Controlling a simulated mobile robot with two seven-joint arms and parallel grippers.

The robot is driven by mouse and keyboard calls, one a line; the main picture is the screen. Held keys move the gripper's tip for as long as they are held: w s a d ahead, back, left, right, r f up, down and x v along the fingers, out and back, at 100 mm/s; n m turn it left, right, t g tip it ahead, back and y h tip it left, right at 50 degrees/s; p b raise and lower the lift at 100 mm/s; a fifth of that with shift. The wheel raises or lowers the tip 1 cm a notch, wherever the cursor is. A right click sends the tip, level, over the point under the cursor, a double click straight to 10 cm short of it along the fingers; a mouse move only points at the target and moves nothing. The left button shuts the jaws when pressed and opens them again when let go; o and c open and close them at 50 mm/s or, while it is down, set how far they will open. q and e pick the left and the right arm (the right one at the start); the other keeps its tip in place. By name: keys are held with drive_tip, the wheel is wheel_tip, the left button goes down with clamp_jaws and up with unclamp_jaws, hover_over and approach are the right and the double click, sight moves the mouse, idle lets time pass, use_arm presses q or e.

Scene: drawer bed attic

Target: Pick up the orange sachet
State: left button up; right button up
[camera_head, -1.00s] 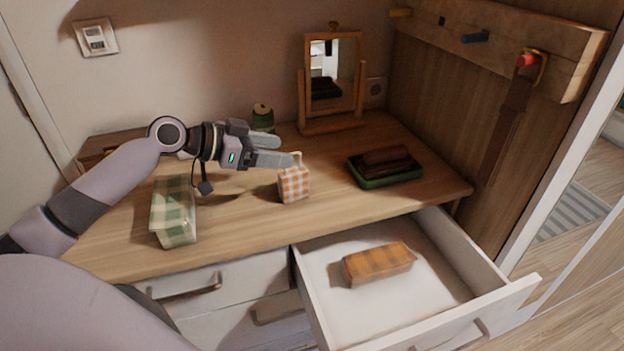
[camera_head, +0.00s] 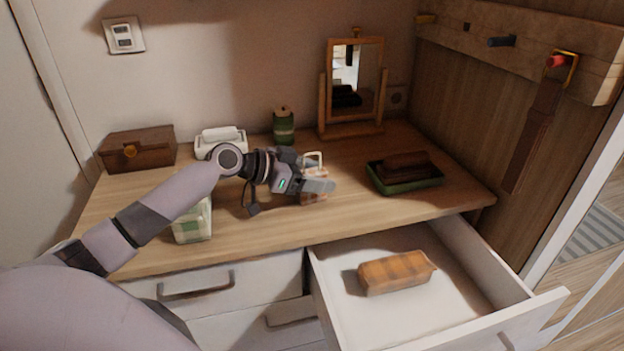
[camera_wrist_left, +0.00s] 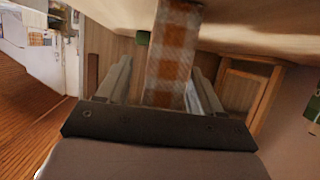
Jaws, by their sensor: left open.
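An orange-and-white checked sachet (camera_head: 312,172) with a pale loop on top stands on the wooden desk, partly hidden behind my left gripper (camera_head: 320,187). In the left wrist view the checked sachet (camera_wrist_left: 172,55) lies between the two spread fingers of my left gripper (camera_wrist_left: 160,85). The fingers are open, on either side of it; I cannot tell whether they touch it. A darker orange-brown plaid bundle (camera_head: 397,272) lies in the open white drawer. My right gripper is not in view.
A green checked packet (camera_head: 192,222) stands under my left forearm. A green tray with brown items (camera_head: 405,178) is to the right, and a mirror (camera_head: 352,85), green canister (camera_head: 284,127), white box (camera_head: 220,138) and wooden box (camera_head: 138,150) stand behind. The drawer (camera_head: 470,260) juts out in front.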

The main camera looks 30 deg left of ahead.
use_arm(q)
drive_tip(key=shift+w+d+f, duration=0.2)
drive_tip(key=shift+w+d, duration=0.1)
drive_tip(key=shift+w, duration=0.1)
drive_tip(key=c, duration=1.1)
drive_tip(key=shift+o, duration=0.2)
